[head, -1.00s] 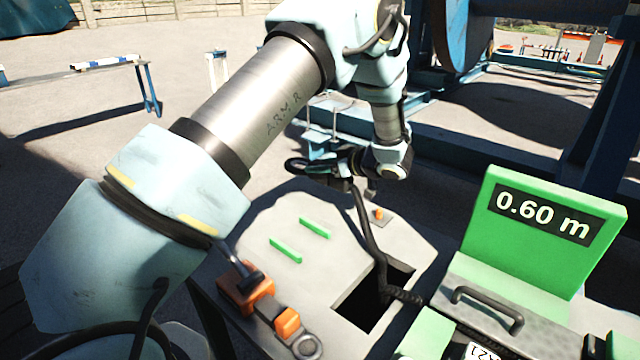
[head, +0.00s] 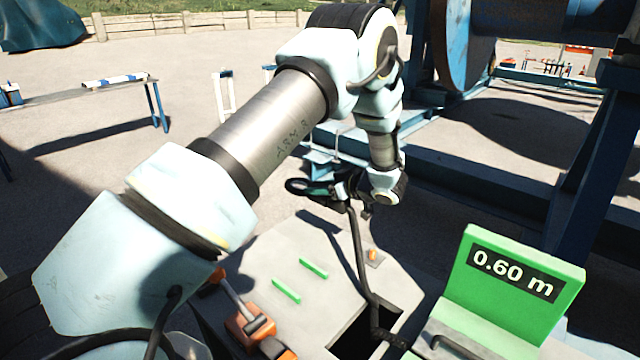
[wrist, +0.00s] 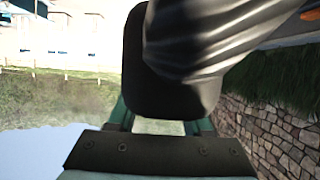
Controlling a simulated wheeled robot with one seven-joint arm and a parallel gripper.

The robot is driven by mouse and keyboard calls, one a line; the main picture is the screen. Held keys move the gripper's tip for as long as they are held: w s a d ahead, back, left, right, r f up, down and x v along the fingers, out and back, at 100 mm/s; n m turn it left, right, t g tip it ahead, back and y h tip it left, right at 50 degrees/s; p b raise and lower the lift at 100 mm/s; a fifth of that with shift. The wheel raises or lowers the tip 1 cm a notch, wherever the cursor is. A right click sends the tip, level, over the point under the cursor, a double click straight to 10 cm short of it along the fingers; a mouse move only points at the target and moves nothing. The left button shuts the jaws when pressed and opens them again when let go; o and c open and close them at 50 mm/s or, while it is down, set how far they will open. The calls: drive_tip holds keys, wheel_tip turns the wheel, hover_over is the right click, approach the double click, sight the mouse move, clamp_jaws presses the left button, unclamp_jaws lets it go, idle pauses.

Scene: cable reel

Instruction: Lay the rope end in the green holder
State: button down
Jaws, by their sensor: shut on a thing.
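My gripper (head: 338,190) is shut on the black rope (head: 357,250) and holds it up above the grey deck. From my gripper the rope hangs down in a bend to the dark square opening in the deck. A black loop shows left of my gripper; I cannot tell whether it is the rope's end. Two short parallel green strips, which look like the green holder (head: 313,267), lie on the deck below and left of my gripper, with nothing between them. In the wrist view a thick black rope (wrist: 205,40) fills the space before the fingers and hides much of them.
A green box (head: 515,285) reading 0.60 m stands at the right of the deck. An orange lever block (head: 247,322) sits at the front left. A dark opening (head: 360,335) lies in the deck. Blue steel frames and a large reel (head: 460,45) stand behind.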

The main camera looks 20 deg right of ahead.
drive_tip(key=s+a, duration=0.4)
drive_tip(key=s, duration=0.3)
drive_tip(key=s+a, duration=0.5)
drive_tip(key=s, duration=0.3)
drive_tip(key=f+b, duration=0.5)
drive_tip(key=f, duration=0.3)
drive_tip(key=f+b, duration=0.6)
drive_tip(key=f, duration=0.1)
drive_tip(key=shift+w+d+f, duration=0.1)
drive_tip(key=shift+w+f, duration=0.1)
drive_tip(key=shift+f, duration=0.2)
idle(0.3)
drive_tip(key=shift+c, duration=1.2)
unclamp_jaws()
drive_tip(key=shift+f, duration=0.1)
drive_tip(key=shift+s, duration=0.1)
